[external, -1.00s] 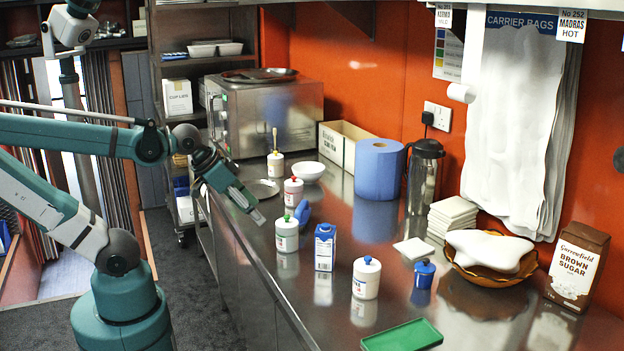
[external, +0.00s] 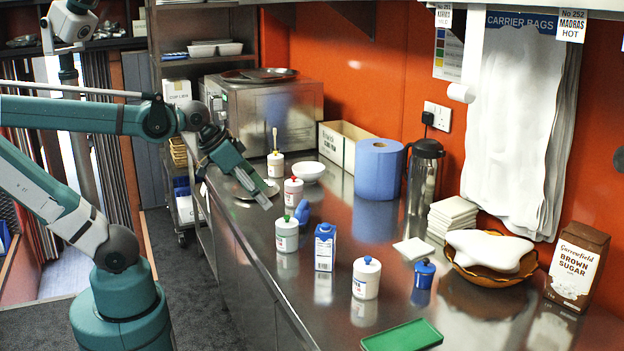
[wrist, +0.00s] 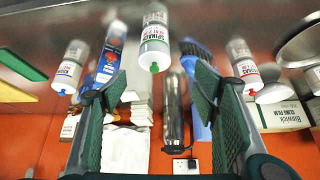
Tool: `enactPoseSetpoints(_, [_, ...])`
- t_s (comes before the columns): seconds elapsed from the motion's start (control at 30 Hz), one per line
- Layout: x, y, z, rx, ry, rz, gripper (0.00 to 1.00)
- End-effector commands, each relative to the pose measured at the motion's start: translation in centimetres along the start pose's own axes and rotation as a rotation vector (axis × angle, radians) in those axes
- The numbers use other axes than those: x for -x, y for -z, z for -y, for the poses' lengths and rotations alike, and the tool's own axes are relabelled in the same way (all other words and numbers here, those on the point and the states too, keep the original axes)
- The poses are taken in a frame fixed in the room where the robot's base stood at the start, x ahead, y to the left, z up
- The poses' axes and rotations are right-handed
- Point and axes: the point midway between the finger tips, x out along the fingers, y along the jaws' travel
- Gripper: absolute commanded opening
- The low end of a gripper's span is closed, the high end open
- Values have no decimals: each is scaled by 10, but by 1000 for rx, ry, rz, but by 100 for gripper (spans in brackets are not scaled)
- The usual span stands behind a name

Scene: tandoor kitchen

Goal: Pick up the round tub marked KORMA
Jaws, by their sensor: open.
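I cannot read KORMA on any tub. Three white round tubs stand on the steel counter: a red-lidded one (external: 293,192), a green-lidded one (external: 286,237) and a blue-lidded one (external: 366,280). In the wrist view the green-lidded tub (wrist: 154,45) reads SPINACH and is central, beyond my fingers. The blue-lidded tub (wrist: 71,66) is at left and the red-lidded tub (wrist: 242,62) at right, their labels too small to read surely. My gripper (external: 269,201) is open and empty, above the counter's left edge beside the red-lidded tub; its spread fingers (wrist: 157,78) show in the wrist view.
A blue-and-white carton (external: 325,248) and a blue brush (external: 302,212) stand close to the tubs. A small blue pot (external: 424,274), a green tray (external: 403,336) and a white brush pot (external: 276,164) are also on the counter. A blue roll (external: 378,170) and flask (external: 423,178) stand behind.

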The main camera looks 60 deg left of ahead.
Motion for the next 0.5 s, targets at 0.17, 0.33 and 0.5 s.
enactPoseSetpoints(0.17, [-4,18,-16,-64,-39,15,60])
enactPoseSetpoints(0.33, [-12,40,-38,-153,-93,33,60])
enactPoseSetpoints(0.5, [-21,60,-62,-243,-151,46,60])
